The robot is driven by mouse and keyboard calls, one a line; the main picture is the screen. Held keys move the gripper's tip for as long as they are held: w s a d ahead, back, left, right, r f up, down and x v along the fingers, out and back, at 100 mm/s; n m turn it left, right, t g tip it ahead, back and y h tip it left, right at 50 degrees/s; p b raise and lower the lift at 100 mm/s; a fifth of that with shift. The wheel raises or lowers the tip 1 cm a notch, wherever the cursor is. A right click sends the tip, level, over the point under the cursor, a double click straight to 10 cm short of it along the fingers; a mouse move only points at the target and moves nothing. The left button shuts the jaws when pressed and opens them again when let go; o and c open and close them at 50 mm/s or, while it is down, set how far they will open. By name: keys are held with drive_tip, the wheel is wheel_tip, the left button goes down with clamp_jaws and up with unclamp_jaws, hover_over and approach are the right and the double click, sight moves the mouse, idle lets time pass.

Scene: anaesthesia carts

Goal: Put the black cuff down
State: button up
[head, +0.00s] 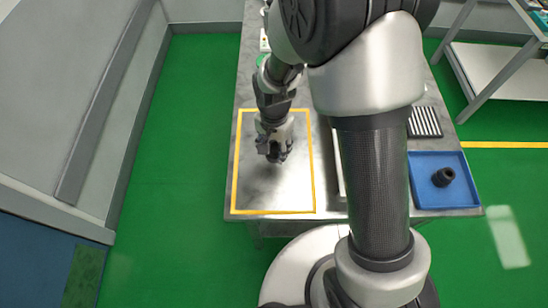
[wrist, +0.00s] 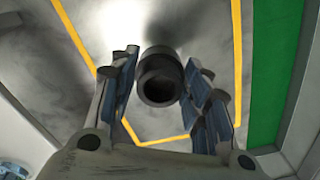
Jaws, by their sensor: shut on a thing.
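The black cuff (wrist: 160,80), a short dark hollow cylinder, sits between the two finger pads of my gripper (wrist: 163,88) in the wrist view, with its open end facing the camera. My gripper (head: 275,152) is shut on it, over the area framed in yellow (head: 272,212) on the grey metal table. In the head view the cuff is hard to tell from the dark fingers. I cannot tell whether the cuff touches the table top.
A blue tray (head: 470,196) at the table's right holds another dark round part (head: 443,177). A black-and-white striped piece (head: 425,122) lies behind the tray. The yellow-framed area looks bare around my gripper. My arm hides the table's middle.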

sight(274, 157)
drive_tip(key=shift+f+b, duration=0.6)
drive_tip(key=shift+f, duration=2)
drive_tip(key=shift+f, duration=0.2)
drive_tip(key=o, duration=1.1)
drive_tip(key=shift+c, duration=0.2)
drive_tip(key=shift+r, duration=0.1)
